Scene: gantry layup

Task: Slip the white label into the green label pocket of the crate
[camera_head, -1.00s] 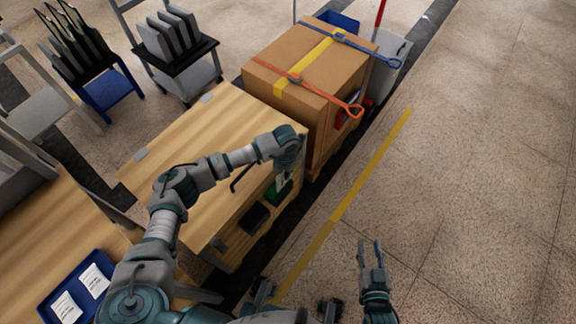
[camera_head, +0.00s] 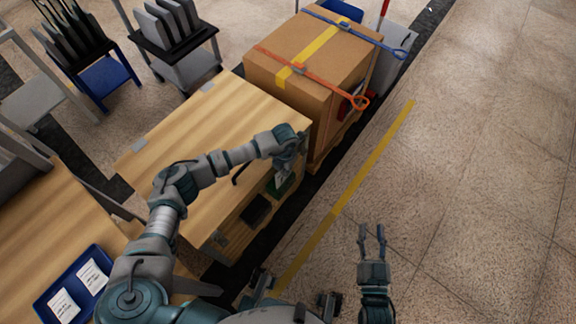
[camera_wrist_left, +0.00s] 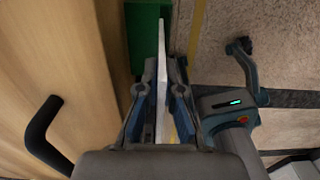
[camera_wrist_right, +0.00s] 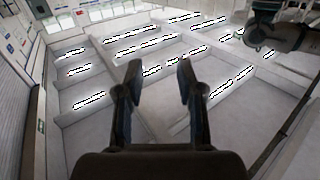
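The wooden crate (camera_head: 185,140) stands left of centre in the head view. Its green label pocket (camera_head: 280,187) is on the side facing the aisle, partly hidden by my left gripper; it also shows in the left wrist view (camera_wrist_left: 143,38). My left gripper (camera_head: 290,165) is shut on the white label (camera_wrist_left: 161,65), which appears nearly edge-on between the fingers (camera_wrist_left: 158,100). The label's far end lies right beside the green pocket; I cannot tell whether it is inside. My right gripper (camera_head: 373,238) is open and empty over the floor, with its fingers apart in the right wrist view (camera_wrist_right: 158,85).
A black handle (camera_wrist_left: 42,135) sticks out near my left gripper. A strapped cardboard box (camera_head: 315,60) stands just beyond the crate. A blue tray (camera_head: 88,262) with two white labels lies at the lower left. The floor right of the yellow line (camera_head: 350,190) is clear.

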